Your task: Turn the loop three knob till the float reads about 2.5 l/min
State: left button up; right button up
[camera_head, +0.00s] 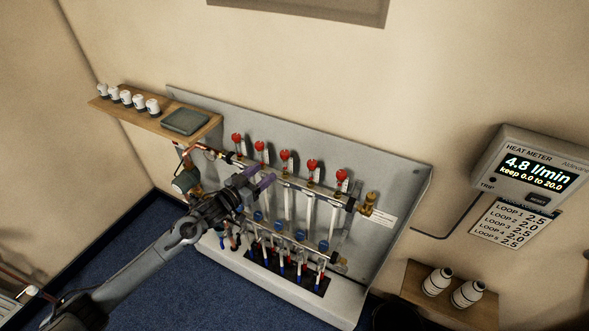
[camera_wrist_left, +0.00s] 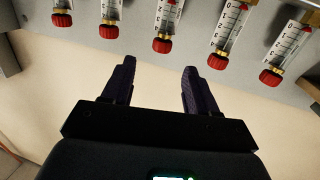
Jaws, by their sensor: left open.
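In the left wrist view the gripper (camera_wrist_left: 159,66) points at the middle knob, which lies just beyond and between the fingertips. My right gripper is not in view.
The heat meter (camera_head: 538,172) on the wall reads 4.8 l/min. A card (camera_head: 513,224) below it lists loop values. A shelf (camera_head: 166,128) with white caps stands upper left; a small shelf (camera_head: 449,307) with two bottles is lower right. Neighbouring red knobs flank the middle one closely.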

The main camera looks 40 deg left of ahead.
aim_at(281, 156)
pick_arm(q)
jog(key=shift+w+d+r+b, duration=0.15)
jog(key=shift+w+b, duration=0.5)
jog(key=shift+w, duration=2.35)
jog(key=shift+w+r+b, duration=0.2)
jog(key=shift+w+b, duration=0.45)
jog(key=shift+w, duration=2.3)
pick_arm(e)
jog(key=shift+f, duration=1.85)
pick_arm(q)
jog(key=c, duration=0.9)
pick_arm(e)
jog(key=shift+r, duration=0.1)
